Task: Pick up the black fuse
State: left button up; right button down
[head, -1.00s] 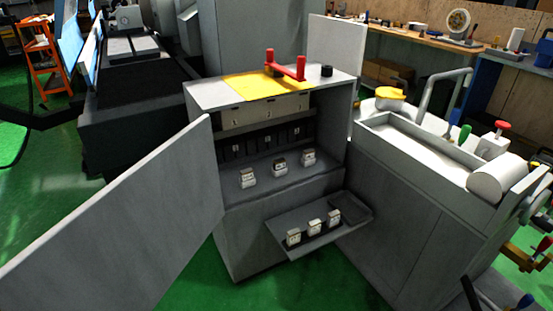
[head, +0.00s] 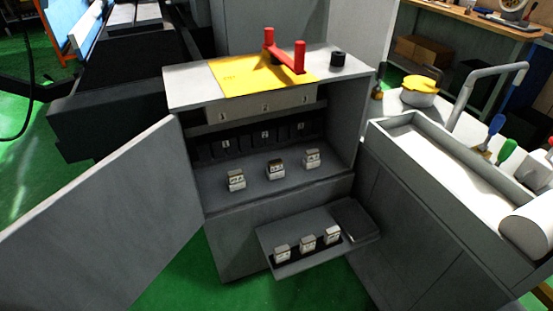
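Inside the open grey cabinet (head: 335,195), white-and-grey fuse blocks stand on a shelf: left (head: 236,181), middle (head: 276,169) and right (head: 311,159). Three similar blocks (head: 307,244) stand in a row on the lower fold-out tray (head: 290,269). Dark slots marked 1, 2 and 3 (head: 264,142) line the cabinet's back wall. Neither of my grippers is in view.
A red handle-shaped tool (head: 284,56) stands on a yellow mat (head: 235,75) on the cabinet top. The cabinet door (head: 110,215) swings out to the left. A grey trough (head: 455,165) with brushes blocks the right side. Green floor (head: 180,275) shows in front.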

aim_at(275, 165)
jog(key=i+l+u, duration=0.15)
jog(key=i+l, duration=0.2)
jog(key=i+l+u, duration=0.1)
jog(key=i+l, duration=0.2)
jog(key=l, duration=0.15)
jog(key=i+l+u, duration=0.15)
jog(key=i+l, duration=0.15)
jog(key=l, duration=0.15)
